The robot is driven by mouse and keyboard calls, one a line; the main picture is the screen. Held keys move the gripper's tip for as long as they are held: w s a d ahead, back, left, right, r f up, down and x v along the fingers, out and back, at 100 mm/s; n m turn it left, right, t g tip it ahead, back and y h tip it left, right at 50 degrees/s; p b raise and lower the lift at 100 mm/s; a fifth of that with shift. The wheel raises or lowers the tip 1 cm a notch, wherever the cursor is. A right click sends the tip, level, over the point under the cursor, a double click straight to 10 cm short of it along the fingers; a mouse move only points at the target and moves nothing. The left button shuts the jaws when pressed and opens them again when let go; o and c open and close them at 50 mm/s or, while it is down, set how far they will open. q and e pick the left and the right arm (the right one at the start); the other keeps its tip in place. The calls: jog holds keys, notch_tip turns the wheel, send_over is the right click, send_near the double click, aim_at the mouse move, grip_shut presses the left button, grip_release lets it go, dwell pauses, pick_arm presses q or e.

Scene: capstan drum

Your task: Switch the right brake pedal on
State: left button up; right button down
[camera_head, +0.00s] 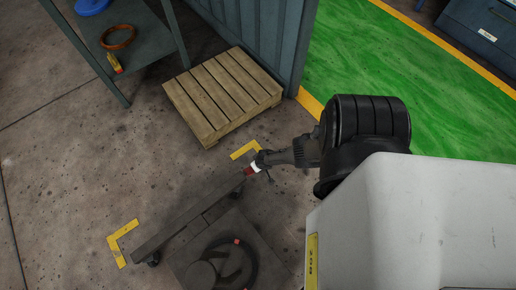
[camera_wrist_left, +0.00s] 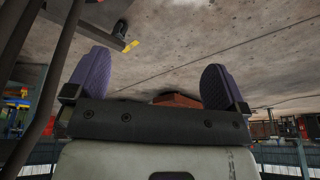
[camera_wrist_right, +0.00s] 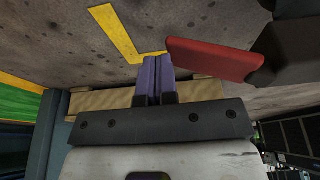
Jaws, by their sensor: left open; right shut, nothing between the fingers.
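The red brake pedal pad (camera_wrist_right: 213,60) shows large in the right wrist view, on a dark mount (camera_wrist_right: 292,45). My right gripper (camera_wrist_right: 157,58) is shut and empty, its purple fingertips just left of the pad's left end. I cannot tell whether they touch it. In the head view the small red pad (camera_head: 249,171) lies at the end of the dark floor frame (camera_head: 185,216), close to the far end of my right arm. My left gripper (camera_wrist_left: 155,68) is open and empty in the left wrist view, above the floor. It is not in the head view.
A dark drum assembly (camera_head: 205,272) stands at the bottom, partly cut off. Yellow corner marks (camera_head: 123,243) lie on the concrete beside the frame. A wooden pallet (camera_head: 222,92) lies beyond it. A metal shelf (camera_head: 130,50) stands at the upper left. Bare floor lies to the left.

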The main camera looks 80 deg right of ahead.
jog(key=shift+w+d, duration=0.1)
jog(key=shift+w, duration=0.05)
dwell(0.3)
jog(key=s+d+r+p, duration=0.3)
jog(key=s+r+p, duration=0.4)
jog(key=r+p, duration=0.2)
jog(key=shift+s+d+r+p, duration=0.3)
jog(key=shift+s+r+p, duration=0.1)
jog(key=shift+r, duration=0.55)
